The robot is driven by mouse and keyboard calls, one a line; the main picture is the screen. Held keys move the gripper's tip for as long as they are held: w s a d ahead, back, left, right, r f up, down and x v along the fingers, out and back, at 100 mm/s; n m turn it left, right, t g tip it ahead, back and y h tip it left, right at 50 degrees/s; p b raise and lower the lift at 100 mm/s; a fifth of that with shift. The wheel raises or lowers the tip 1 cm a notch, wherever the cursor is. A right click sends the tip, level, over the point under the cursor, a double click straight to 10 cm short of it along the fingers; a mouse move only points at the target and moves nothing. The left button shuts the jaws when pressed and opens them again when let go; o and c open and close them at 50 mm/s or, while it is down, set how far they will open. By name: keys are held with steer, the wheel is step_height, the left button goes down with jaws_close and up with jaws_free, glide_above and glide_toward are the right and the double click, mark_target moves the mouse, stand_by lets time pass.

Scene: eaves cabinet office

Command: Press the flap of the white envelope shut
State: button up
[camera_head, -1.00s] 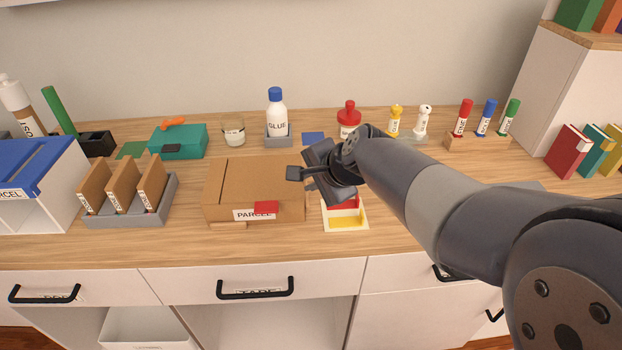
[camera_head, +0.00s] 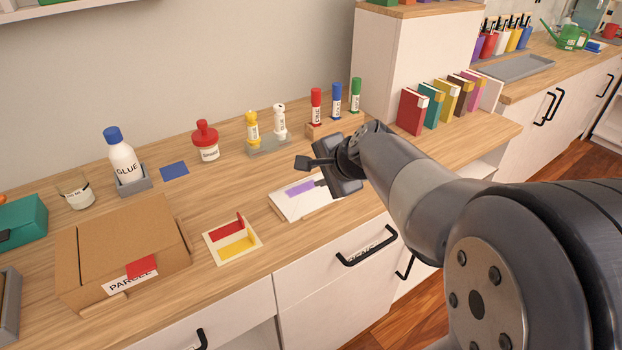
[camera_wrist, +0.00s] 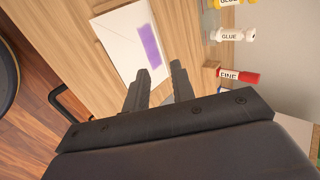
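The white envelope (camera_head: 292,208) lies near the counter's front edge in the head view, with a purple strip (camera_head: 300,187) on it. My gripper and arm cover its right end there. In the wrist view the envelope (camera_wrist: 122,42) lies ahead of the fingers, with the purple strip (camera_wrist: 149,45) along its right part. I cannot make out whether its flap stands up. My gripper (camera_wrist: 160,68) is open and empty, its two fingers apart. In the head view my gripper (camera_head: 310,163) is above the envelope's far right side, apparently not touching it.
A card with red and yellow pieces (camera_head: 246,246) and a parcel box (camera_head: 110,235) are left of the envelope. Books (camera_head: 412,112) stand to the right. Bare counter lies between the card and the figures.

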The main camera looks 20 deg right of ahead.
steer(key=b+x, duration=0.1)
steer(key=x, duration=0.8)
steer(key=shift+a, duration=0.15)
steer(key=shift+c, duration=0.5)
jaws_close()
steer(key=shift+f, duration=0.1)
